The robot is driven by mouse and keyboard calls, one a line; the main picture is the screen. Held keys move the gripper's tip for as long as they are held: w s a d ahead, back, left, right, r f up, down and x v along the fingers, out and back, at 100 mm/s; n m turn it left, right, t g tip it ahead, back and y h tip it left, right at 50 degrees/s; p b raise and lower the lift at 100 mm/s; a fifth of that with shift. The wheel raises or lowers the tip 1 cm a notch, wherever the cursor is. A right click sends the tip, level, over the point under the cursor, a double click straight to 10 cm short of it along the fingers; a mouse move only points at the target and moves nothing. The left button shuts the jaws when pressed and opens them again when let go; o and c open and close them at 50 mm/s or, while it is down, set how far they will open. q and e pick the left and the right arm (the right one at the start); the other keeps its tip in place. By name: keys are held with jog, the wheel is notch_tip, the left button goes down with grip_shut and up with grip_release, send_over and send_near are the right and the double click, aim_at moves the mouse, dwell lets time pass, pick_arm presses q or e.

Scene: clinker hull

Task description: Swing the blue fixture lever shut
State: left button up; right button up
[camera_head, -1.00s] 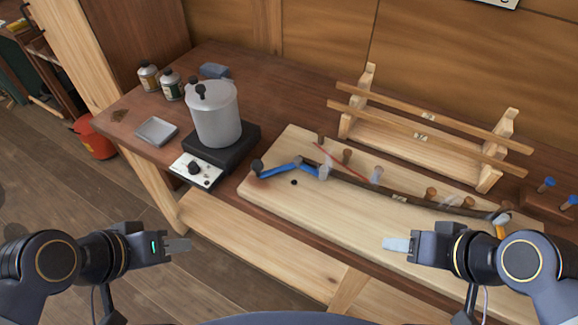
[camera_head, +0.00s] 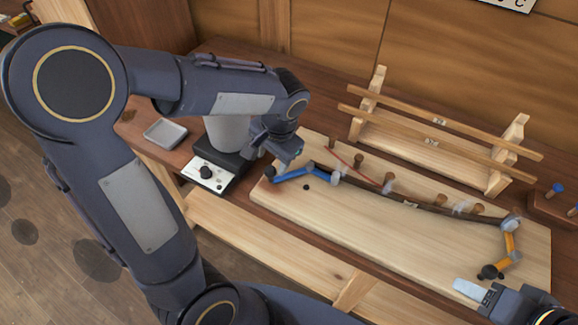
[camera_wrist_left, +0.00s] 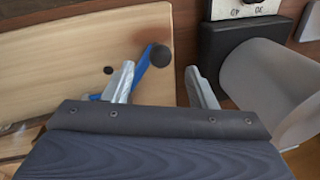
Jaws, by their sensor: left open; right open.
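The blue fixture lever (camera_head: 292,175) lies at the left end of the pale board (camera_head: 340,208), its black knob (camera_head: 270,171) pointing left, away from the dark bent strip (camera_head: 405,199). My left gripper (camera_head: 291,153) is open just above and behind the lever. In the left wrist view, the knob (camera_wrist_left: 160,55) shows between my spread fingertips (camera_wrist_left: 163,72), and the blue arm (camera_wrist_left: 141,70) runs partly behind one finger. I see no clear contact. My right gripper (camera_head: 466,288) is open and empty at the board's front right, near the orange lever (camera_head: 509,243).
A steel pot (camera_head: 225,133) on a hotplate (camera_head: 210,172) stands left of the board, partly hidden by my left arm. A small tray (camera_head: 165,133) is further left. A wooden rack (camera_head: 430,150) stands behind the board. The board's front middle is clear.

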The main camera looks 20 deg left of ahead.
aim_at(270, 170)
pick_arm(q)
jog(key=f, duration=0.2)
jog(key=a+f, duration=0.1)
jog(key=f, duration=0.4)
jog(key=shift+w+a+f, duration=0.2)
jog(key=shift+w+f, duration=0.05)
jog(key=shift+f, duration=0.1)
jog(key=shift+c, duration=0.2)
jog(key=shift+r, duration=0.1)
grip_shut()
